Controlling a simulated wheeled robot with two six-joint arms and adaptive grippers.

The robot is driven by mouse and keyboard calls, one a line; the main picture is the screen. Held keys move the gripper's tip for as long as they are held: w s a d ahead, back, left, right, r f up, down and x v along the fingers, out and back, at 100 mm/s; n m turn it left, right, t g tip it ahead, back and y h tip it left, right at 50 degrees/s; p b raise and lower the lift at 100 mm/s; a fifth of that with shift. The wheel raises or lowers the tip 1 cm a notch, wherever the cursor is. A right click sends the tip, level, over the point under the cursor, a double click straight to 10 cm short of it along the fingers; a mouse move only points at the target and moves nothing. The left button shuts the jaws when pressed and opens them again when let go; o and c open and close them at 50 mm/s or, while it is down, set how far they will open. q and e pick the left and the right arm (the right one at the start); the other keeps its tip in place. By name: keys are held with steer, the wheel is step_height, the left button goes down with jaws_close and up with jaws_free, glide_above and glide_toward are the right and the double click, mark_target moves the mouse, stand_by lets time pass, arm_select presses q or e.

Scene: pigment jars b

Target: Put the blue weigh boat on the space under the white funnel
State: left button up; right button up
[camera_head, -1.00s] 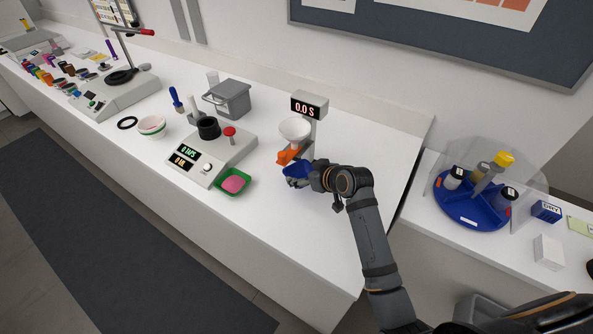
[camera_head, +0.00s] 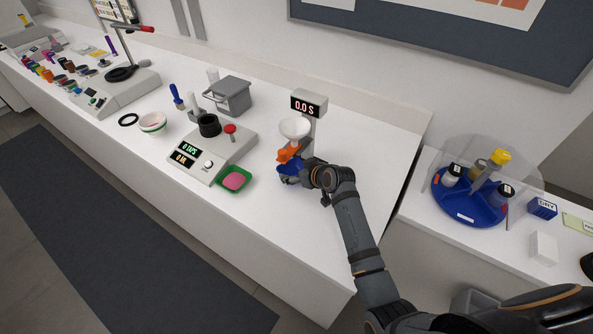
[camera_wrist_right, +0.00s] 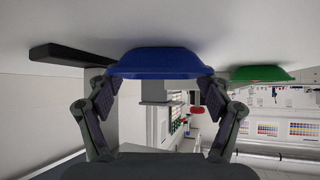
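The blue weigh boat (camera_head: 288,168) is below the white funnel (camera_head: 295,130) and just under its orange spout (camera_head: 287,154). My right gripper (camera_wrist_right: 160,88) has a finger at each side of the boat's rim and appears shut on it. The boat also shows upright between the fingers in the wrist view (camera_wrist_right: 158,62), which is upside down. The boat is at or very near the white counter; I cannot tell whether it touches. My right arm hides part of the funnel stand and the space below it. My left gripper is not in view.
A green weigh boat (camera_head: 246,183) with pink powder lies left of the blue one, beside the tapping device (camera_head: 187,170). A grey bin (camera_head: 233,97) stands behind. A timer display (camera_head: 308,104) tops the funnel stand. The counter's front strip is clear.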

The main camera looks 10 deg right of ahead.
steer(key=o, duration=0.4)
steer(key=shift+c, duration=0.2)
steer(key=shift+r, duration=0.15)
steer(key=v, duration=1.2)
steer(key=shift+b, duration=0.45)
